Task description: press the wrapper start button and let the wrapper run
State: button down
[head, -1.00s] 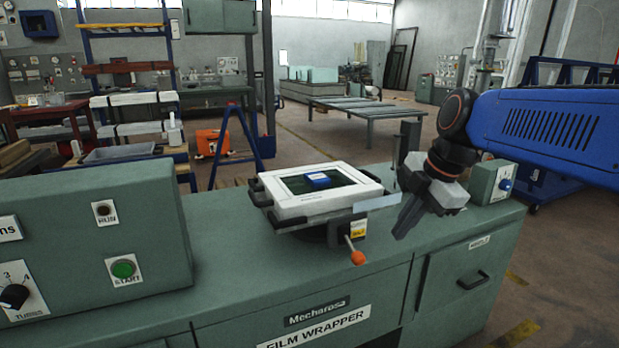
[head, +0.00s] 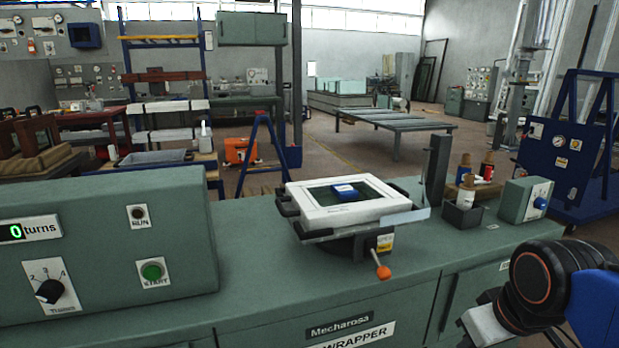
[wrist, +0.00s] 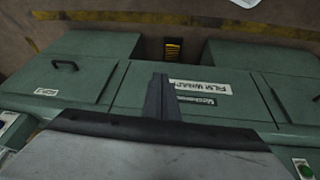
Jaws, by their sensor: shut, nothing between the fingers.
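The green START button (head: 151,272) sits on a white plate on the left control box of the film wrapper; it also shows in the wrist view (wrist: 303,168) at the lower right corner. The RUN lamp (head: 138,213) above it looks dark. The turns display (head: 15,232) reads 0. The turntable carries a white frame (head: 310,213) with a dark pane and a small blue block (head: 345,191) on it. My gripper (wrist: 161,85) is shut and empty in the wrist view, in front of the machine's front panel. It is well right of the START button, and its fingertips are hidden in the head view.
The turns selector knob (head: 50,290) is below the display. An orange-tipped lever (head: 383,271) sticks out below the turntable. A dark post (head: 436,172), a bin of bottles (head: 463,212) and a box with a blue knob (head: 540,203) stand at the right. The counter's front strip is clear.

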aim_at(151, 273)
jog(key=u, duration=1.35)
